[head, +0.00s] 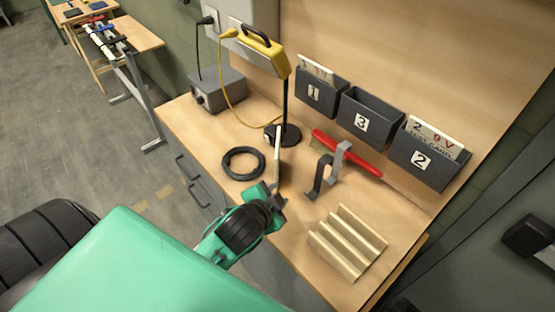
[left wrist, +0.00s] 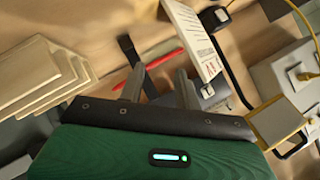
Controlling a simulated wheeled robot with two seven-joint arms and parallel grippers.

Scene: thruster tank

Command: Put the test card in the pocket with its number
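A pale test card (head: 278,157) stands upright over the bench, nearly edge-on in the head view. Its printed face, with red marks, shows in the left wrist view (left wrist: 196,42); I cannot read its number. My left gripper (head: 274,197) is at the near, lower end of the card. In the left wrist view its two fingers (left wrist: 160,88) are apart with nothing visible between them; the card lies just right of them. Pocket 3 (head: 365,118) looks empty. Pocket 1 (head: 317,95) and pocket 2 (head: 424,160) each hold a card. My right gripper is not in view.
A black lamp stand (head: 290,132) rises behind the card. A coiled black cable (head: 242,163) lies left. A grey box (head: 217,91) stands at back left.

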